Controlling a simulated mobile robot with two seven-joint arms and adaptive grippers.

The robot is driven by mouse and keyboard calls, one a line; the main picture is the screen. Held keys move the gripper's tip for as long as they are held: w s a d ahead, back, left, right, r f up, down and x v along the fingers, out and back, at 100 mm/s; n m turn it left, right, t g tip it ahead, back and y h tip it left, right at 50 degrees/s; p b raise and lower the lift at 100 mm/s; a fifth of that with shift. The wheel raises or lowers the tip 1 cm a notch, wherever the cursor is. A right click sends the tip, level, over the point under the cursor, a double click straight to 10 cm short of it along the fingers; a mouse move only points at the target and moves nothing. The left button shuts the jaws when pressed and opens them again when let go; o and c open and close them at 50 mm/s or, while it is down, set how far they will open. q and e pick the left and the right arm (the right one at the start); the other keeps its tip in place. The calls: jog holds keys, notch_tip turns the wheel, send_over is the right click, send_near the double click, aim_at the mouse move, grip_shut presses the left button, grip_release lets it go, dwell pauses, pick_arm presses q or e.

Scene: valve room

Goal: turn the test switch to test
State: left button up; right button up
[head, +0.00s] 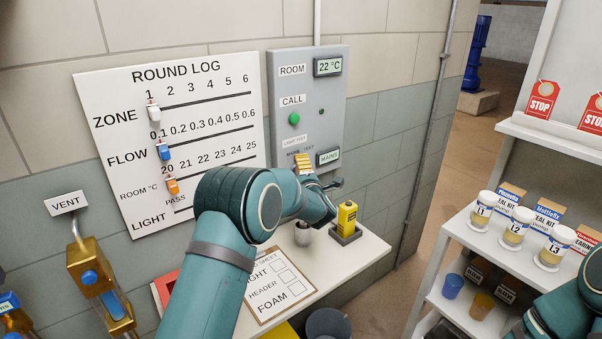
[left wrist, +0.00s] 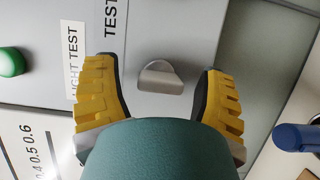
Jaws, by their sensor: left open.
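The test switch is a grey knob (left wrist: 161,77) on the grey wall panel (head: 338,75), seen in the left wrist view between my left fingers. Labels reading LIGHT TEST (left wrist: 74,60) and TEST (left wrist: 110,22) are beside it. My left gripper (left wrist: 160,98) is open, with one yellow finger on each side of the knob and visible gaps to both. In the head view my left gripper (head: 304,163) is at the panel's lower part and hides the switch. My right gripper is out of view; only part of my right arm shows at lower right.
The panel also has a green CALL button (head: 294,119) and a MAINS display (head: 328,157). Below, a table (head: 367,246) holds a yellow device (head: 347,217) and a clipboard sheet (head: 275,284). A shelf with jars (head: 516,228) stands at right.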

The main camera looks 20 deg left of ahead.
pick_arm(q)
jog(key=c, duration=1.2)
jog(key=shift+r, duration=0.1)
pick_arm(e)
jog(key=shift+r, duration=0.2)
pick_arm(q)
jog(key=shift+r+m+g+p, duration=0.1)
jog(key=shift+m+g+p, duration=0.4)
jog(key=shift+m+p, duration=0.4)
jog(key=m+g+p, duration=0.1)
jog(key=m+p, duration=0.2)
jog(key=p, duration=0.3)
jog(key=m+g+p, duration=0.2)
jog(key=m+p, duration=0.1)
jog(key=p, duration=0.3)
jog(key=shift+m, duration=0.3)
jog(key=shift+m+g+y+p, duration=0.3)
jog(key=shift+m+g+p, duration=0.2)
jog(key=shift+p, duration=0.45)
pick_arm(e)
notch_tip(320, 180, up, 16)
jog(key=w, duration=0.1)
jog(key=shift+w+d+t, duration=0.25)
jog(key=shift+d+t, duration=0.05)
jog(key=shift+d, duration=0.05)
pick_arm(q)
jog(key=o, duration=1.2)
jog(key=shift+f, duration=0.2)
